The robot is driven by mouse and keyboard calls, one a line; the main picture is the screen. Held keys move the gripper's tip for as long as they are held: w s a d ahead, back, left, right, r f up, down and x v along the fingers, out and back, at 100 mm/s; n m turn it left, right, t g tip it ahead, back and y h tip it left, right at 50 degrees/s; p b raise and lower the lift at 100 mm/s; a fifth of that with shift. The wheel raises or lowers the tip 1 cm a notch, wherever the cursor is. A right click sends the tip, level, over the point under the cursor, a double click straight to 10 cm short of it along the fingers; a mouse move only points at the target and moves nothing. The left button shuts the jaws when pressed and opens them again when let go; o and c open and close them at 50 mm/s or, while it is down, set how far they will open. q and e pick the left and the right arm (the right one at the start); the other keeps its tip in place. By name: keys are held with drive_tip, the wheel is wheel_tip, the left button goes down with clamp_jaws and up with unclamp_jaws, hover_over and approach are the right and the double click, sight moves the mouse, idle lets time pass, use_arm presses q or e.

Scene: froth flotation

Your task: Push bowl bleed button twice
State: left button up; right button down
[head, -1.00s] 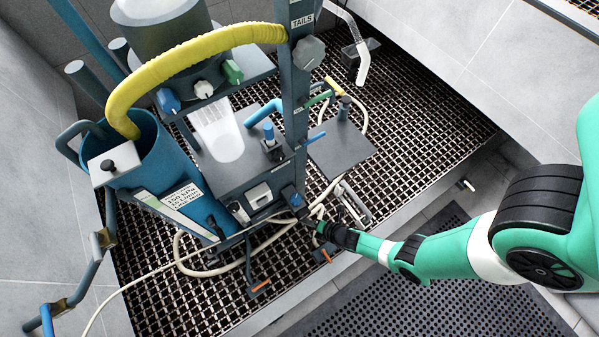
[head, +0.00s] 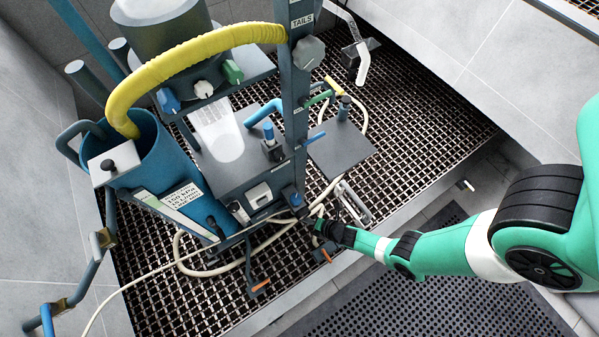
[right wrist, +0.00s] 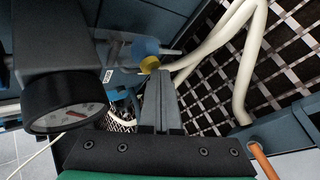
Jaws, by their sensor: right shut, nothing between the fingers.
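A small round yellow button (right wrist: 150,65) on a blue body (right wrist: 143,48) shows in the right wrist view, with a small label beside it that is too small to read. It looks like the bleed button. My right gripper (right wrist: 158,75) is shut and empty, its fingertips close to the yellow button; I cannot tell whether they touch it. In the head view my right gripper (head: 313,220) is at the lower front of the rig, beside a blue fitting (head: 290,196), and the yellow face is hidden there. My left gripper is not in view.
A black-rimmed gauge (right wrist: 67,100) sits left of the fingers in the wrist view. Cream hoses (right wrist: 238,80) and an orange-handled valve (right wrist: 262,160) lie to the right. The rig's blue post (head: 295,110) rises behind the gripper in the head view.

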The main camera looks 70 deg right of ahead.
drive_tip(key=shift+s+a, duration=0.5)
drive_tip(key=shift+s, duration=0.2)
drive_tip(key=s+a, duration=0.1)
drive_tip(key=s, duration=0.1)
drive_tip(key=s+a, duration=0.2)
drive_tip(key=shift+s, duration=0.1)
idle(0.5)
idle(2.4)
